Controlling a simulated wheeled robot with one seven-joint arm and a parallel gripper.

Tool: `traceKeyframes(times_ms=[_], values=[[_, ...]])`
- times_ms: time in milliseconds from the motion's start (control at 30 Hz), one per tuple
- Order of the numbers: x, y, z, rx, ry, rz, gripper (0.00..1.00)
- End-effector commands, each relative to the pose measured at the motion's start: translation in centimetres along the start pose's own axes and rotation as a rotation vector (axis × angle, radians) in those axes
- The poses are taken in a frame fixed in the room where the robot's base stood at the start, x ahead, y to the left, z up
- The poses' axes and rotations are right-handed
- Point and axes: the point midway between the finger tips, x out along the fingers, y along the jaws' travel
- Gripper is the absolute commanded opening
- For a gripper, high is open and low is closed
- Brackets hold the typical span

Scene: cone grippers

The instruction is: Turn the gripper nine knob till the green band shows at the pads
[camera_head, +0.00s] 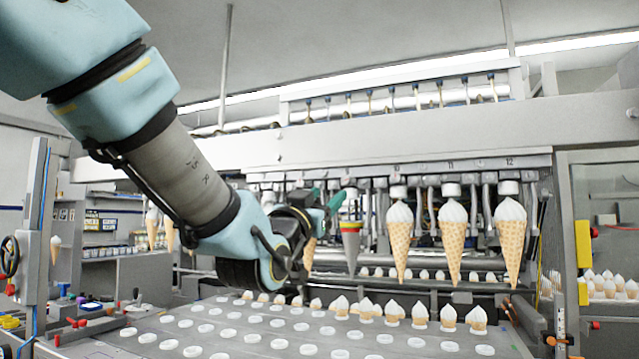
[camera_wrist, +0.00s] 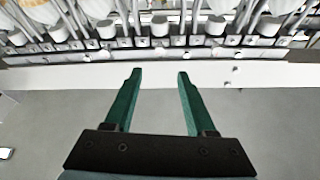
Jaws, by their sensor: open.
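My gripper (camera_head: 328,200) has green fingers, open and empty. In the wrist view its fingertips (camera_wrist: 160,72) stand apart, with a pale cylindrical knob (camera_wrist: 160,26) beyond the gap, not between them. In the head view a grey pointed gauge cone (camera_head: 351,252) with coloured bands near its top hangs just right of my gripper, left of the place marked 10.
Cream-topped wafer cones (camera_head: 453,240) hang to the right under white knobs. A tray (camera_head: 300,340) with round holes and several cones lies below. A beam (camera_head: 420,128) crosses above the row. A steel post (camera_head: 35,240) stands at left, a yellow-marked post (camera_head: 584,250) at right.

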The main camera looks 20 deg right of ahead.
Motion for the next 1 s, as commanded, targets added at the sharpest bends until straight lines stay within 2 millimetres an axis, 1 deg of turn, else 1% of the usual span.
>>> traceKeyframes(times_ms=[300, 400, 500, 600, 700, 967, 1000], values=[[5.8, -0.1, -0.2, 0.0, -0.007, -0.001, 0.56], [7.4, -0.1, -0.1, 0.0, -0.007, -0.001, 0.56], [8.7, -0.1, 0.0, 0.0, -0.007, -0.002, 0.56], [9.5, -0.1, 0.1, 0.001, -0.007, -0.002, 0.56], [9.9, -0.1, 0.2, 0.001, -0.006, -0.002, 0.56], [10.0, -0.1, 0.3, 0.001, -0.006, -0.002, 0.56], [10.0, -0.1, 0.3, 0.001, -0.006, -0.002, 0.54]])
